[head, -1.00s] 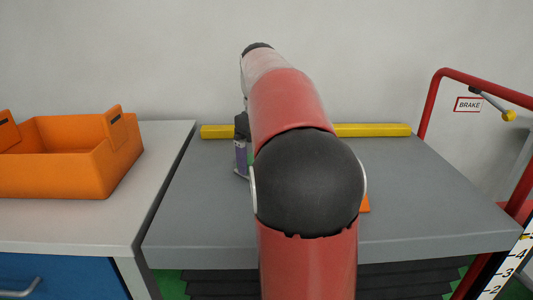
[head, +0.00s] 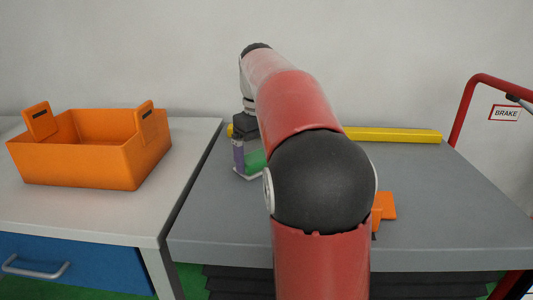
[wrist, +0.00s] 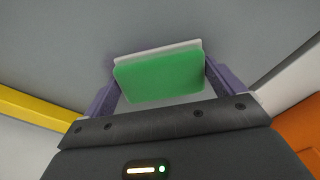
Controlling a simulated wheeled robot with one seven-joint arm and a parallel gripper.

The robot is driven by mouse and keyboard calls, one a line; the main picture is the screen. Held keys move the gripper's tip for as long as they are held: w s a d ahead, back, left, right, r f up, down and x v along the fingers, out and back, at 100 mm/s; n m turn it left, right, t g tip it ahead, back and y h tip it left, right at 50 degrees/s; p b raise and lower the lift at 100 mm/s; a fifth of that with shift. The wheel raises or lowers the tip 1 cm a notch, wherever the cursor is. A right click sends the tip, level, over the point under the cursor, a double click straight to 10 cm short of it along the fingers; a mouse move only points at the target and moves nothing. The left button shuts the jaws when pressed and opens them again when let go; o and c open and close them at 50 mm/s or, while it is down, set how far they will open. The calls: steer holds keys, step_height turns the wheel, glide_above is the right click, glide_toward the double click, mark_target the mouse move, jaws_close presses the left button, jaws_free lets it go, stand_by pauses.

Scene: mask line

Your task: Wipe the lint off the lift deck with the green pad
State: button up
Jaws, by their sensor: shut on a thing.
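The grey lift deck (head: 440,205) fills the middle and right of the head view. My gripper (head: 251,162) is at its left part, near the left edge. Its purple fingers are shut on the green pad (head: 257,159), one on each side. In the wrist view the green pad (wrist: 160,78), with a pale layer along its far edge, sits between the fingers over grey deck surface. I cannot tell whether the pad touches the deck. I make out no lint; my arm hides much of the deck's middle.
A yellow bar (head: 400,135) runs along the deck's back edge. An orange object (head: 385,205) lies on the deck right of my arm. An orange crate (head: 75,165) stands on the white-topped cabinet (head: 90,215) at left. A red rail (head: 463,110) rises at right.

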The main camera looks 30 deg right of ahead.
steer(key=shift+w+d, duration=0.45)
steer(key=shift+w, duration=0.35)
steer(key=shift+s+d+r, duration=0.1)
steer(key=shift+s+d, duration=0.4)
steer(key=shift+d, duration=0.2)
steer(key=shift+s+d, duration=0.45)
steer(key=shift+d, duration=0.25)
steer(key=shift+s+d, duration=0.65)
steer(key=shift+d, duration=0.3)
steer(key=shift+s+d, duration=0.65)
steer(key=shift+d, duration=0.3)
steer(key=shift+s+d, duration=0.55)
steer(key=shift+d, duration=0.25)
steer(key=shift+s+d, duration=0.5)
steer(key=shift+d, duration=0.3)
steer(key=shift+s+d, duration=0.55)
steer(key=shift+d, duration=0.25)
steer(key=shift+r, duration=0.1)
steer(key=shift+r, duration=2.9)
